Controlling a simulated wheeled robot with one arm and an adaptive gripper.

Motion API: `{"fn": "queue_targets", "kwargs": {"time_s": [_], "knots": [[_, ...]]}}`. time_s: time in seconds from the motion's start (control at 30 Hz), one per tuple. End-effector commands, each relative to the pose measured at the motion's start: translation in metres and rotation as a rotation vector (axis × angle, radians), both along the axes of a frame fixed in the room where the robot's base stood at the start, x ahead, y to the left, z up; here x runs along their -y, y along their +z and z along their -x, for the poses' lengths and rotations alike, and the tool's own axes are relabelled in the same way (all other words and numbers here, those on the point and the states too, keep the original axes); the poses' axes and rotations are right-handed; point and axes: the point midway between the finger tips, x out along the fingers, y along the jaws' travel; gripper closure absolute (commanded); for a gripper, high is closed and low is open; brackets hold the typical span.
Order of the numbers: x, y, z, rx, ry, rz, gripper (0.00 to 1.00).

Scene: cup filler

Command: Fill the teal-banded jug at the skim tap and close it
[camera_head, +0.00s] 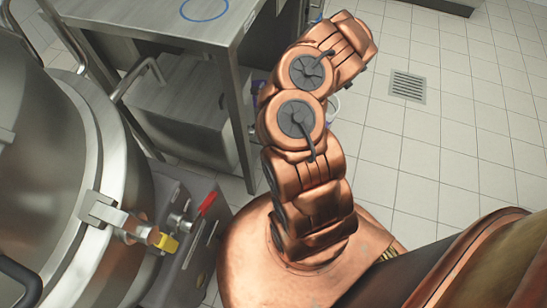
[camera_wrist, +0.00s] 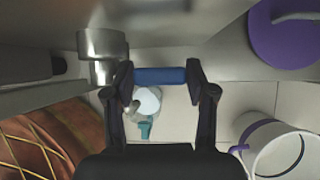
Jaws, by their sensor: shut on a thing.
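In the wrist view my gripper (camera_wrist: 160,77) is shut on a blue bar (camera_wrist: 158,76), which looks like a tap lever. A metal tap body (camera_wrist: 102,44) is just left of it. Below the bar, partly hidden by a small metallic spout-like part, is a small white round thing with a teal part (camera_wrist: 145,129). It looks like the teal-banded jug; its fill level cannot be made out. In the head view my arm hides the gripper, the blue bar and the jug.
A white container with a purple handle (camera_wrist: 248,148) stands at lower right, below a purple round thing (camera_wrist: 288,35). In the head view a steel kettle (camera_head: 75,150) with yellow (camera_head: 167,243) and red (camera_head: 207,203) handles is left. A steel table (camera_head: 200,35) stands behind.

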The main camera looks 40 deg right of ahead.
Motion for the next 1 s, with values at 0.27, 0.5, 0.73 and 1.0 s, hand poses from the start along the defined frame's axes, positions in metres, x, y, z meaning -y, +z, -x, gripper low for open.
{"fn": "queue_targets", "kwargs": {"time_s": [0.27, 0.5, 0.73, 1.0], "knots": [[-0.0021, -0.0012, 0.0010, -0.002, 0.003, -0.004, 0.19], [-0.0012, -0.0007, 0.0008, -0.002, 0.001, -0.003, 0.15], [-0.0006, -0.0005, 0.0008, -0.001, 0.000, -0.002, 0.15], [0.0016, 0.0043, 0.0024, 0.001, -0.001, -0.003, 0.15]]}}
